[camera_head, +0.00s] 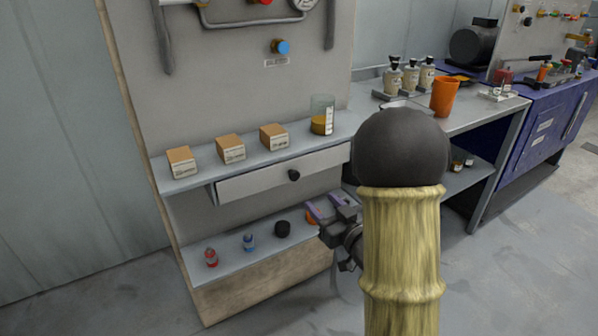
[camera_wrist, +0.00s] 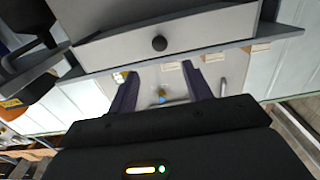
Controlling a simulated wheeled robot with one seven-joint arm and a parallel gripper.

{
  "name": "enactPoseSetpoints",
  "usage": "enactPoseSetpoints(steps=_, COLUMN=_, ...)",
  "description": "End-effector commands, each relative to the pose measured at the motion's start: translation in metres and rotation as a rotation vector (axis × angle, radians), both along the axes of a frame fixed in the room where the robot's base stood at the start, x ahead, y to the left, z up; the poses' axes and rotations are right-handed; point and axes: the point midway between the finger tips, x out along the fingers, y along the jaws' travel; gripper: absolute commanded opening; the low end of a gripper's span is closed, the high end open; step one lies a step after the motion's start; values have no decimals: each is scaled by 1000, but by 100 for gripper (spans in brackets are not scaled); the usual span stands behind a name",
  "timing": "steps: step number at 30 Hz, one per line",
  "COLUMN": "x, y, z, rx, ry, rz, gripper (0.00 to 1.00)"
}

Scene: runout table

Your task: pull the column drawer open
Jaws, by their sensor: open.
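The column drawer (camera_head: 250,186) has a pale grey front under the upper shelf of the panel unit. It also shows across the top of the wrist view (camera_wrist: 112,50). Its round black knob (camera_head: 294,175) sits mid-front and is in plain sight in the wrist view (camera_wrist: 159,44). My gripper (camera_head: 324,207) is open, with purple fingers, below and to the right of the knob in the head view. In the wrist view its empty fingers (camera_wrist: 162,88) stand apart, below the knob in the picture. They do not touch it. I cannot tell whether the drawer is fully closed.
The upper shelf (camera_head: 200,178) carries small cardboard boxes (camera_head: 231,149) and a glass jar (camera_head: 322,115). The lower shelf (camera_head: 228,268) holds two small bottles and a black round item (camera_head: 283,228). A workbench with an orange cup (camera_head: 444,97) stands at right.

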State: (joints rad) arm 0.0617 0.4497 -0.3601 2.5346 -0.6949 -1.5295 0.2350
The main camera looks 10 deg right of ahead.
Motion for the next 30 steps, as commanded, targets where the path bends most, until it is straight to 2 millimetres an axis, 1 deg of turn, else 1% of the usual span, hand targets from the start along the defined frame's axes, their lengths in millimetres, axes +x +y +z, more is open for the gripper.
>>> enactPoseSetpoints(steps=1, x=1, y=0, z=4, rx=1, ry=3, rz=-1, gripper=50)
enactPoseSetpoints(steps=3, x=14, y=5, z=0, rx=-3, ry=-2, rz=3, gripper=50)
enactPoseSetpoints(steps=18, x=96, y=32, z=0, rx=-1, ry=-3, rz=2, gripper=50)
enactPoseSetpoints(steps=21, x=106, y=34, z=-1, rx=-2, ry=-2, rz=-1, gripper=50)
enactPoseSetpoints(steps=24, x=110, y=36, z=0, rx=0, ry=-1, rz=-1, gripper=50)
enactPoseSetpoints(steps=30, x=111, y=36, z=0, rx=0, ry=-1, rz=-1, gripper=50)
